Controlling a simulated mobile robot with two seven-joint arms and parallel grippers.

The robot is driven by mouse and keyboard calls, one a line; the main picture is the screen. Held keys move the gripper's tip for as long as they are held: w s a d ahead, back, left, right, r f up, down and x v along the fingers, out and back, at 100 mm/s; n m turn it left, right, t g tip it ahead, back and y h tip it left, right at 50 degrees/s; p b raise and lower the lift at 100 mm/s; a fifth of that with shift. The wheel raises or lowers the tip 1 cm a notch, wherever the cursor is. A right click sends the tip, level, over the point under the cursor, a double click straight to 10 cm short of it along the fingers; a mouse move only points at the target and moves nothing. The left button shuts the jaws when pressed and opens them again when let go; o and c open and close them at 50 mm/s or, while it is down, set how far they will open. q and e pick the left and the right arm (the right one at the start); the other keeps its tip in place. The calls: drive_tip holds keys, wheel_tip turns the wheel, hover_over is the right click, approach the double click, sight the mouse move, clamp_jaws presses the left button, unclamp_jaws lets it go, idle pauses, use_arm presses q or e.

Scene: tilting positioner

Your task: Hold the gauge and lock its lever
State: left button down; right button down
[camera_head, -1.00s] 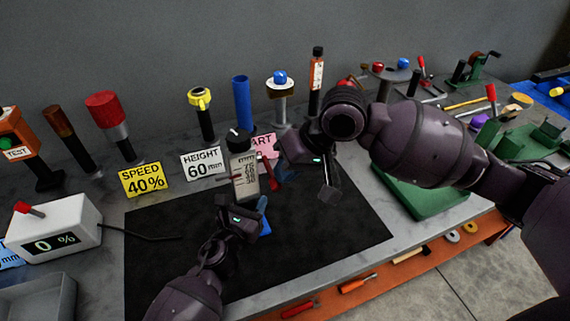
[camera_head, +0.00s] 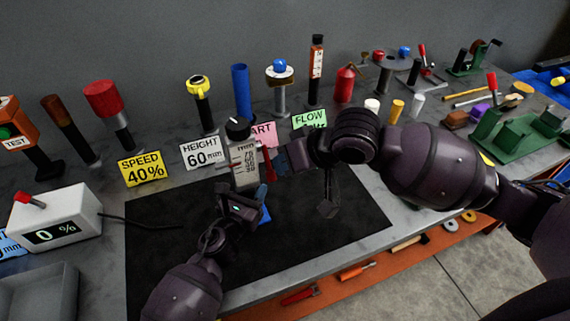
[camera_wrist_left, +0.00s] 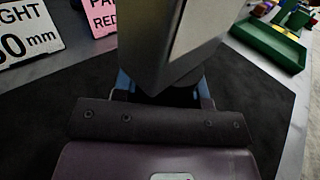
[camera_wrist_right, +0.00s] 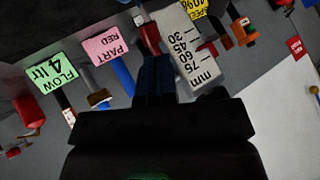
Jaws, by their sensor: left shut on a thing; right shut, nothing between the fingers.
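The gauge (camera_head: 244,165) is a light grey upright block with a mm scale and a black knob on top. It stands at the back of the black mat, and its scale also shows upside down in the right wrist view (camera_wrist_right: 187,50). A red lever (camera_wrist_right: 149,38) is on its side nearest my right gripper. My left gripper (camera_head: 262,204) is shut on the gauge, whose grey body (camera_wrist_left: 165,40) fills the space between the blue fingers. My right gripper (camera_head: 274,165) is shut and empty, its fingertips close beside the lever; contact cannot be told.
A HEIGHT 60 mm card (camera_head: 202,152) stands behind the gauge to the left; a FLOW card (camera_head: 309,119) stands to the right. Several posts line the back. A white box reading 0 % (camera_head: 55,222) sits at left. The black mat's (camera_head: 335,235) right part is clear.

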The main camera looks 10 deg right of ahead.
drive_tip(key=shift+r, duration=0.25)
drive_tip(key=shift+d, duration=0.1)
drive_tip(key=s+d+r, duration=0.6)
drive_tip(key=s+d, duration=0.1)
drive_tip(key=d, duration=0.2)
drive_tip(key=shift+d+r, duration=0.2)
drive_tip(key=shift+d, duration=0.2)
idle(0.4)
use_arm(q)
drive_tip(key=c, duration=0.6)
unclamp_jaws()
